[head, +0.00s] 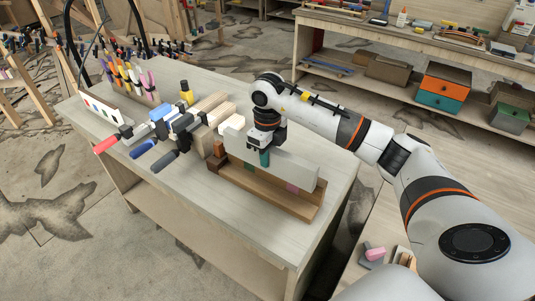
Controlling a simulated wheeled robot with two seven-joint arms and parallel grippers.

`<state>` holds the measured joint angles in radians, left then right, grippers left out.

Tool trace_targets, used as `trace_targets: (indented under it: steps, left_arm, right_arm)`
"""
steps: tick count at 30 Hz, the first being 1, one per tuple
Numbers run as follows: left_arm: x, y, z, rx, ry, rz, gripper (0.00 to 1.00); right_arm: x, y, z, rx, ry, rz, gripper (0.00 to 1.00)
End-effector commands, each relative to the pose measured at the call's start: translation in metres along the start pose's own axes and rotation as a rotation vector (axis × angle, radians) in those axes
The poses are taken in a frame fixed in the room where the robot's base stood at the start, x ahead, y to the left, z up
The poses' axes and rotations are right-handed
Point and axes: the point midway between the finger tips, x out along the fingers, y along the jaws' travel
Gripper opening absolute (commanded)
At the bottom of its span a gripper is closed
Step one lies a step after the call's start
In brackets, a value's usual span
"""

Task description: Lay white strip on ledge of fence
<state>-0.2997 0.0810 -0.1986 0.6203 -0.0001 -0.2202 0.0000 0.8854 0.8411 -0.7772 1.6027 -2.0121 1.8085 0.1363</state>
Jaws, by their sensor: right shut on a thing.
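The white strip (295,168) is a long pale board standing on edge over the brown wooden fence (262,195), at the near right part of the workbench. The fence has a low long ledge along its front. My right gripper (265,157) comes down from above and is shut on the strip near its middle. The strip runs roughly along the fence. I cannot tell whether its lower edge touches the ledge or hangs just above it. My left gripper is not in view.
Clamps with red and blue handles (140,149) and several wood blocks (211,102) crowd the bench left of the fence. The bench top (200,215) in front of the fence is clear. Another bench (400,32) with orange and teal drawers below stands at the back right.

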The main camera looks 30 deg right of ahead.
Motion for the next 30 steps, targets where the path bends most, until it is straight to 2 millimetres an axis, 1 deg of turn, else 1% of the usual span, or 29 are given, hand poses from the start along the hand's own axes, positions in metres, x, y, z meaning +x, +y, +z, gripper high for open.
trace_targets:
  steps: [1,2,3,5,6,14,17,19,20,21,23,27,29,30]
  left_arm:
    - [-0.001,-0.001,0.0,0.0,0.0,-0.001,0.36]
    - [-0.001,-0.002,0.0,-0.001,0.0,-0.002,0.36]
    - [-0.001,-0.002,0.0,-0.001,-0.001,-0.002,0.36]
    - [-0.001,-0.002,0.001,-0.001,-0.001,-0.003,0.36]
    - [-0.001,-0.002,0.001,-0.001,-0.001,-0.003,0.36]
    - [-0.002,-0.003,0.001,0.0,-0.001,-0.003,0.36]
    - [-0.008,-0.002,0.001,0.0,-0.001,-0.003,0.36]
    - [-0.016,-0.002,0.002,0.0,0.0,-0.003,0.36]
    - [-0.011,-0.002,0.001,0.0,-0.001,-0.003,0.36]
    - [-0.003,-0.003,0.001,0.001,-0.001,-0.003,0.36]
    - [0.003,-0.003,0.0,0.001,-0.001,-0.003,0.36]
    - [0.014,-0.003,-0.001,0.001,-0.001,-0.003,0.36]
    - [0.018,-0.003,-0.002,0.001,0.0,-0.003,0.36]
    - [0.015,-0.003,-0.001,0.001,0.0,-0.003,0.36]
  right_arm:
    - [-0.001,0.0,0.0,0.001,0.002,0.0,0.0]
    - [-0.001,0.0,0.0,0.0,0.001,0.0,0.26]
    - [-0.001,0.0,0.0,0.0,0.001,0.0,0.32]
    - [-0.001,0.0,0.0,0.0,0.001,0.0,0.42]
    - [-0.001,0.0,0.0,0.0,0.001,0.0,0.44]
    - [-0.002,0.0,0.0,0.0,0.001,0.0,0.44]
    - [-0.009,0.0,0.0,0.0,0.002,-0.001,0.44]
    - [-0.018,0.0,-0.001,0.0,0.002,-0.001,0.44]
    - [-0.019,0.0,-0.001,0.0,0.005,0.0,0.44]
    - [-0.024,0.001,-0.002,0.0,0.006,0.001,0.44]
    - [-0.037,0.001,-0.001,-0.001,0.008,0.003,0.44]
    - [-0.071,0.001,-0.002,0.0,0.008,0.002,0.44]
    - [-0.085,0.0,-0.001,-0.001,0.008,0.002,0.44]
    - [-0.097,0.001,-0.001,0.0,0.007,0.004,0.44]
